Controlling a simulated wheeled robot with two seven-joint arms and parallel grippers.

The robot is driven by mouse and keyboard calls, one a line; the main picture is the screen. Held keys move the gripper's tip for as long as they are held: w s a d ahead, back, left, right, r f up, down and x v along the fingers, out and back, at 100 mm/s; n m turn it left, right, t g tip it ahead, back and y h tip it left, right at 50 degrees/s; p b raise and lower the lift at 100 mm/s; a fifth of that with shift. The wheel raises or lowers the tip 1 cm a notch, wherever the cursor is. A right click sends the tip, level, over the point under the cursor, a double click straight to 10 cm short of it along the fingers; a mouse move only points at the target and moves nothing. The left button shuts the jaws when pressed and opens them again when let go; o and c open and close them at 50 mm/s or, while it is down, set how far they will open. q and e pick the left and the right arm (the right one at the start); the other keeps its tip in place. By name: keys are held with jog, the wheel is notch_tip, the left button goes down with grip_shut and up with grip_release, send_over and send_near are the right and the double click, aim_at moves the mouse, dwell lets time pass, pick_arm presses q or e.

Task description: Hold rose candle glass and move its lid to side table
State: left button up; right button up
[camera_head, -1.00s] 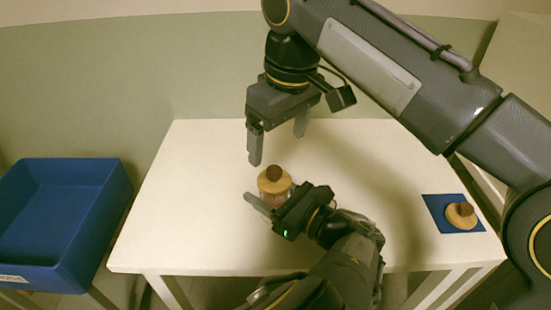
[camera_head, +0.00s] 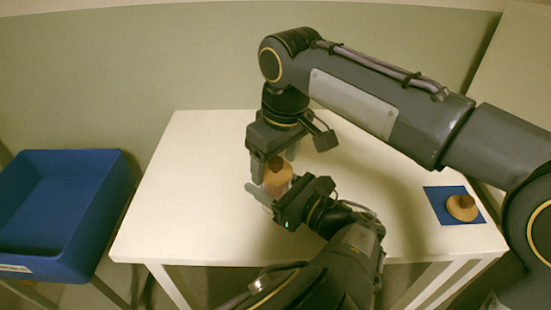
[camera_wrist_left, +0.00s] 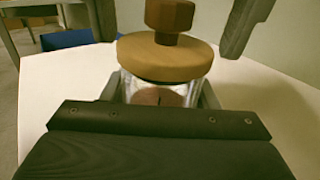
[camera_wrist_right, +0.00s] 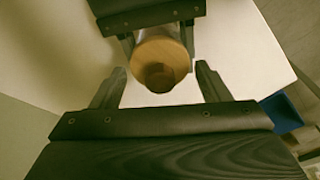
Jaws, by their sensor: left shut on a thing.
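The candle glass (camera_wrist_left: 158,94) stands on the white table (camera_head: 190,200), clear with reddish-brown contents. Its round wooden lid (camera_head: 280,180) with a dark knob (camera_wrist_left: 168,18) sits on top. My left gripper (camera_head: 268,196) is shut around the glass from the near side, below the lid. My right gripper (camera_head: 275,167) points down from above, open. Its fingers are on either side of the lid and knob, apart from them in both wrist views. The lid also shows between the fingers in the right wrist view (camera_wrist_right: 160,52).
A blue mat (camera_head: 434,196) at the table's right end bears another wooden lid-like piece (camera_head: 462,208) with a dark knob. A blue bin (camera_head: 62,215) stands left of the table. The table's left part is clear. My right arm spans above the table's right side.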

aim_at(276, 160)
jog(key=c, duration=0.8)
jog(key=shift+r, duration=0.2)
jog(key=shift+r, duration=0.9)
jog(key=shift+r, duration=2.05)
pick_arm(q)
jog(key=o, duration=1.5)
jog(key=shift+c, duration=0.2)
